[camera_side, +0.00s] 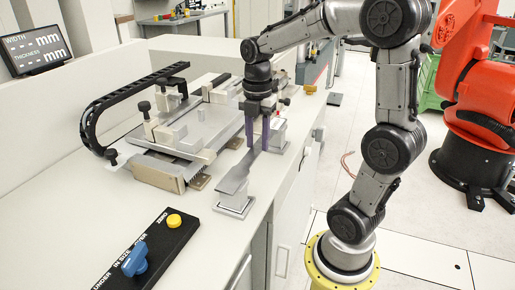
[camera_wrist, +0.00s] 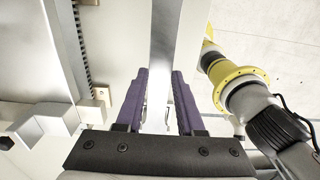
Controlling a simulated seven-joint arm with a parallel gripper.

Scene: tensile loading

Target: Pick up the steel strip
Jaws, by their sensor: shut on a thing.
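The steel strip (camera_side: 235,181) is a flat grey bar with a wide near end and a narrower middle. In the side view, its near end lies over a small block-like stand (camera_side: 234,206); I cannot tell whether they touch. My gripper (camera_side: 257,147) points down with its purple fingers on either side of the strip's middle, shut on it. In the wrist view, the strip (camera_wrist: 163,40) runs up the picture between the fingertips (camera_wrist: 160,74). The strip's far end is partly hidden behind the fingers in the side view.
A second stand (camera_side: 280,146) is just behind the gripper. A measuring fixture (camera_side: 190,130) with clamps and a black cable chain (camera_side: 98,115) stands to the left. A black control box (camera_side: 150,250) with blue and yellow knobs is at the front. The bench's right edge is close.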

